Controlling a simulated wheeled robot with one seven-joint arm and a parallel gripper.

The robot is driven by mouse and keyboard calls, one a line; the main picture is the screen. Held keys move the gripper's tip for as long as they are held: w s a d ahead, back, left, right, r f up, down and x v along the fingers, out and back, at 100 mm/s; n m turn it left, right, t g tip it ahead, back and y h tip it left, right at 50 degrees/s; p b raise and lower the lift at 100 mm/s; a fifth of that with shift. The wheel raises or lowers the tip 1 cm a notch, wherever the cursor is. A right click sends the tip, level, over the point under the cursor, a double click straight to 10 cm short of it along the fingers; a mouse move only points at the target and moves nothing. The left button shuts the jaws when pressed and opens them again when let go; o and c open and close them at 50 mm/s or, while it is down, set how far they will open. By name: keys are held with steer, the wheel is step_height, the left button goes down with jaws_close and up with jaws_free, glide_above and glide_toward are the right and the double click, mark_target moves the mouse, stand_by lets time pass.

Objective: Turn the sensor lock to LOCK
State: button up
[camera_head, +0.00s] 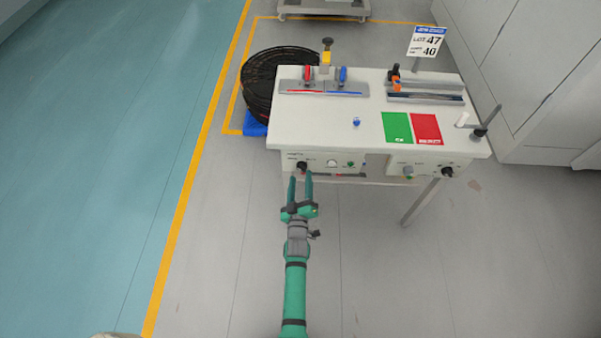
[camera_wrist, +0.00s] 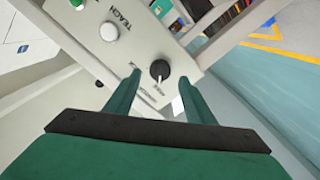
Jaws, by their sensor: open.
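A black rotary knob (camera_head: 302,165) sits at the left end of the front panel of the white rewind station (camera_head: 455,155). In the wrist view the knob (camera_wrist: 160,70) lies between and beyond my fingertips, with small print beside it that I cannot read clearly. My gripper (camera_head: 301,175) is green, open and empty, just in front of the panel with its fingers pointing at the knob. In the wrist view my gripper (camera_wrist: 160,85) has one finger on each side of the knob's line. I cannot tell whether the fingertips touch the panel.
A white button (camera_wrist: 109,31) marked TEACH is beside the knob. Another black knob (camera_head: 447,171) is at the panel's right end. Green (camera_head: 397,127) and red (camera_head: 426,129) mats lie on the table. A black coil (camera_head: 262,80) stands behind left. The floor in front is clear.

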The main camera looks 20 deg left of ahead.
mark_target(301, 170)
steer(key=shift+x, duration=1.8)
